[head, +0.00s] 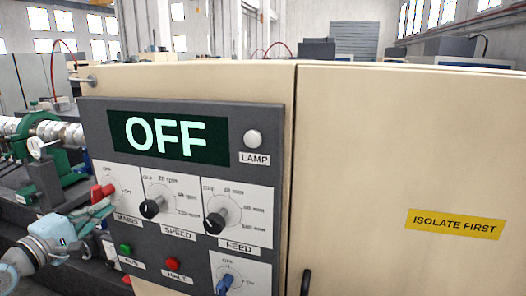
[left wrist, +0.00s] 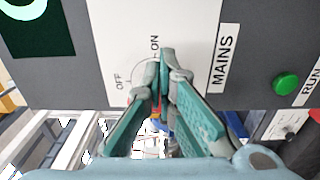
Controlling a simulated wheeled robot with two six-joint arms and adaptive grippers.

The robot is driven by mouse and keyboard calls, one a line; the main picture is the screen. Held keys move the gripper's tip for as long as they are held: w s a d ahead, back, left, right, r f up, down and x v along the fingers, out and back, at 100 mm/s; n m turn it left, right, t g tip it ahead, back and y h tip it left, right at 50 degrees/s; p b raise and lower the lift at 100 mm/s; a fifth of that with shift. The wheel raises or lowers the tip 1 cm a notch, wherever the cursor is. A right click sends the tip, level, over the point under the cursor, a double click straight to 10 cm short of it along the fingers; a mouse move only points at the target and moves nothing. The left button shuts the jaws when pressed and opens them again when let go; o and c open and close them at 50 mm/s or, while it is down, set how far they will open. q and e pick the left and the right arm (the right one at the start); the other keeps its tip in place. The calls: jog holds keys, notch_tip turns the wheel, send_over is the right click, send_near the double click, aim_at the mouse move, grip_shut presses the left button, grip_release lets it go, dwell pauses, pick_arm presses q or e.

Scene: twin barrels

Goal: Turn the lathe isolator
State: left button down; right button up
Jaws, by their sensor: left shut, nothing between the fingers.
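The control panel (head: 190,278) carries a lit display (head: 168,137) that reads OFF. The red MAINS switch (head: 103,193) sits at the panel's left, with OFF and ON marks beside it. My left gripper (head: 106,208) reaches in from the lower left, right at this switch. In the left wrist view the teal fingers (left wrist: 162,66) are shut, with their tips together in front of the switch dial near ON. A little red shows between and below the fingers; most of the switch is hidden there. I cannot tell whether they touch. My right gripper is not in view.
Black SPEED (head: 150,208) and FEED (head: 215,222) knobs, a green RUN button (head: 126,248), a red HALT button (head: 172,264) and a blue knob (head: 224,284) are close by. A yellow ISOLATE FIRST label (head: 454,224) is on the cabinet door. Green machinery (head: 45,130) stands at left.

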pick_arm(q)
jog(key=shift+w+a+b, duration=0.15)
jog(key=shift+a+b, duration=0.25)
jog(key=shift+a, duration=0.1)
dwell(0.5)
jog(key=shift+r, duration=0.1)
dwell(0.3)
jog(key=shift+r+p, duration=0.45)
jog(key=shift+p, duration=1.25)
jog(key=s, duration=0.6)
jog(key=shift+a+p, duration=0.3)
jog(key=shift+a, duration=0.15)
